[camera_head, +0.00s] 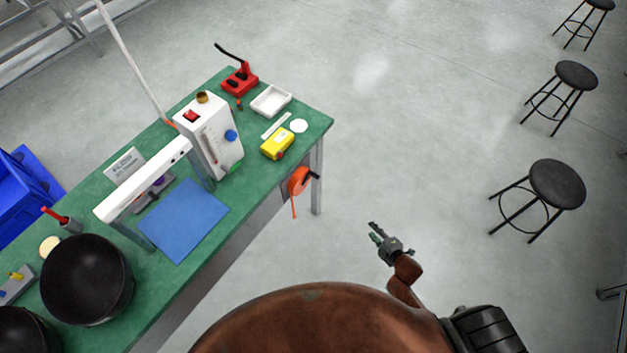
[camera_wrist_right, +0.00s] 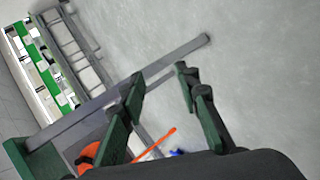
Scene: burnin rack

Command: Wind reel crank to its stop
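The orange reel (camera_head: 298,181) is mounted on the side of the green workbench near its right corner. Its dark crank handle (camera_head: 314,175) sticks out to the right, and an orange tail hangs below it. My right gripper (camera_head: 371,230) is in the air to the right of and below the reel, apart from it and empty, with its fingers spread. In the right wrist view, the gripper (camera_wrist_right: 162,79) is open; part of the orange reel (camera_wrist_right: 88,156) shows behind a finger, with its orange tail (camera_wrist_right: 155,145). The crank cannot be made out there. My left gripper is not in view.
The green workbench (camera_head: 318,122) carries a white device (camera_head: 208,140), a yellow box (camera_head: 277,143), a white tray (camera_head: 271,100), a blue mat (camera_head: 184,220) and black bowls (camera_head: 87,278). A bench leg (camera_head: 317,180) stands beside the reel. Open floor lies right; stools (camera_head: 557,185) stand farther off.

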